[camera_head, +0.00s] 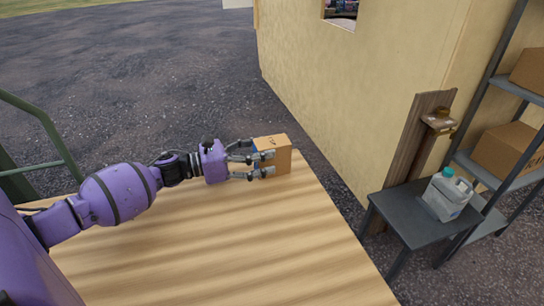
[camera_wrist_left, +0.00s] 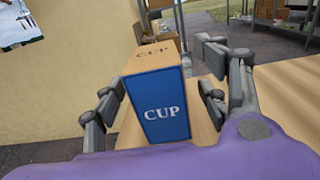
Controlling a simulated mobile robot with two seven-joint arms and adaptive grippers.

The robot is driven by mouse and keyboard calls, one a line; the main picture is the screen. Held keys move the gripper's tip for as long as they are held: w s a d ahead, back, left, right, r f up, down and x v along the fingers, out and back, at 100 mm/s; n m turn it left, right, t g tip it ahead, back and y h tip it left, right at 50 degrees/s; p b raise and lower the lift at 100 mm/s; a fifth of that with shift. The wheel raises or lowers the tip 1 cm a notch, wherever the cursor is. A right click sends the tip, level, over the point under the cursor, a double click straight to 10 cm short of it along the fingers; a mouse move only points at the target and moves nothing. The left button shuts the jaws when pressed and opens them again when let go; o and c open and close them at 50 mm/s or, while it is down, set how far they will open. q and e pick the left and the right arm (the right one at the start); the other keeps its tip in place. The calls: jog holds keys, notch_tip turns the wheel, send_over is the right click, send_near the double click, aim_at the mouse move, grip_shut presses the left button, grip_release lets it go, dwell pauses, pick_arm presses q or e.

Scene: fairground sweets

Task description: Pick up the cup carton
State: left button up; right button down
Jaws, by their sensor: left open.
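The cup carton (camera_head: 274,147) is a small brown box standing upright near the far edge of the wooden table (camera_head: 230,240). In the left wrist view the carton (camera_wrist_left: 158,108) shows a blue front face marked CUP and a brown top, also marked CUP. My left gripper (camera_head: 268,163) comes in from the left and is open at the carton. In the left wrist view its fingers (camera_wrist_left: 160,95) stand on either side of the carton, with a gap visible at least on the right. My right gripper is not in view.
A small dark table (camera_head: 395,207) with a white jug (camera_head: 447,195) stands at the right. Metal shelves with brown boxes (camera_head: 503,150) are at the far right. A tan wall (camera_head: 350,95) rises beyond the wooden table. The table's front is clear.

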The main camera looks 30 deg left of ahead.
pick_arm(q)
jog(key=x, duration=0.3)
jog(key=shift+w, duration=0.35)
jog(key=c, duration=1.5)
